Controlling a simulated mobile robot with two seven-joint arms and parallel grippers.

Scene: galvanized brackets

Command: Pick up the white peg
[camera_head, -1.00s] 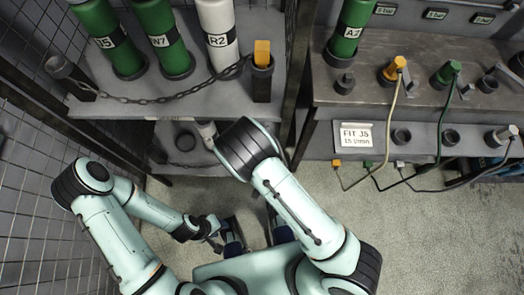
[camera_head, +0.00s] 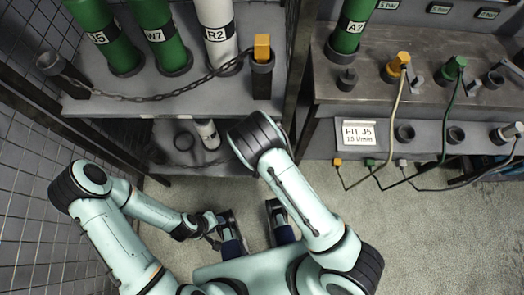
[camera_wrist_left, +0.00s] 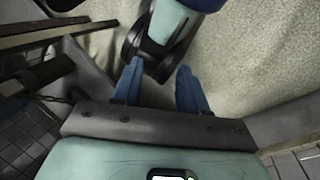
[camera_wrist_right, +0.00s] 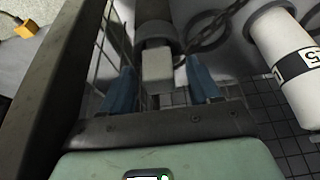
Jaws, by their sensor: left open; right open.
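The white peg (camera_wrist_right: 157,66) shows in the right wrist view as a pale square-ended block in a dark round collar. My right gripper (camera_wrist_right: 159,75) is open, with one blue finger on each side of the peg in the picture and visible gaps to it. I cannot tell how deep the fingers reach along it. In the head view my right forearm hides this gripper and the peg. My left gripper (camera_wrist_left: 160,85) is open and empty, low over the floor near my own base.
A chain (camera_wrist_right: 205,32) hangs beside the peg's collar. A white labelled cylinder (camera_wrist_right: 287,65) stands to its right; a dark shelf edge (camera_wrist_right: 52,75) lies left. The upper shelf (camera_head: 175,103) holds green and white cylinders and an orange peg (camera_head: 262,46). Wire mesh (camera_head: 30,190) closes the left side.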

